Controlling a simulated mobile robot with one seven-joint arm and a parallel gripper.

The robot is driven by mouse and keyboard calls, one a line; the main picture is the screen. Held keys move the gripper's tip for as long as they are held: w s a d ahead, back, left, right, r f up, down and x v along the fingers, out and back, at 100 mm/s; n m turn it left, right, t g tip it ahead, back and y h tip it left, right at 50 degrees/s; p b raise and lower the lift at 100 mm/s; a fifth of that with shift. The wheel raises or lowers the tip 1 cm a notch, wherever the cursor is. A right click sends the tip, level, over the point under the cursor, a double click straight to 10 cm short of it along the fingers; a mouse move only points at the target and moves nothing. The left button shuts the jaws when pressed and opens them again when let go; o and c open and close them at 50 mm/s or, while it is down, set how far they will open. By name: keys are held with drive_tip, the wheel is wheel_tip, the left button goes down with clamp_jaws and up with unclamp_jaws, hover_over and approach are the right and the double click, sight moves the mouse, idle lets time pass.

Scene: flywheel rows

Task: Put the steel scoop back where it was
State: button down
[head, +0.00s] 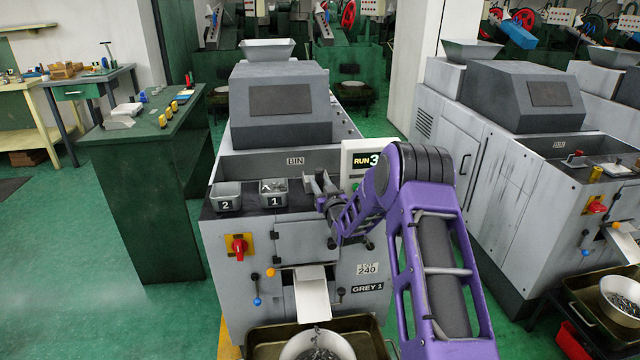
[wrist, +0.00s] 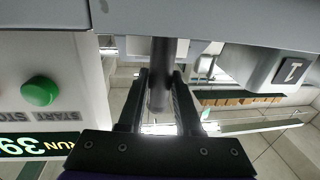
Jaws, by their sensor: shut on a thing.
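My gripper (head: 322,192) is at the front edge of the machine's top ledge (head: 296,216), just right of the grey bin marked 1 (head: 274,201). In the wrist view my gripper (wrist: 161,85) has its two black fingers closed on a dark round bar, which looks like the handle of the steel scoop (wrist: 163,55). The bar's upper end in that view passes behind or meets the grey ledge.
Bin 2 (head: 226,196) stands left of bin 1. The RUN display panel (head: 358,162) is close on the right; its green button (wrist: 40,91) shows in the wrist view. A bowl of parts (head: 317,345) sits below the chute (head: 312,296). A green bench (head: 150,150) stands left.

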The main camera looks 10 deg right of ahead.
drive_tip(key=c, duration=0.6)
unclamp_jaws()
drive_tip(key=shift+f, duration=0.1)
drive_tip(key=shift+r, duration=0.2)
drive_tip(key=s+d, duration=0.1)
drive_tip(key=s, duration=1.1)
drive_tip(key=shift+d+f+p, duration=0.2)
drive_tip(key=shift+d+p, duration=0.15)
drive_tip(key=shift+d, duration=0.05)
drive_tip(key=shift+w, duration=0.1)
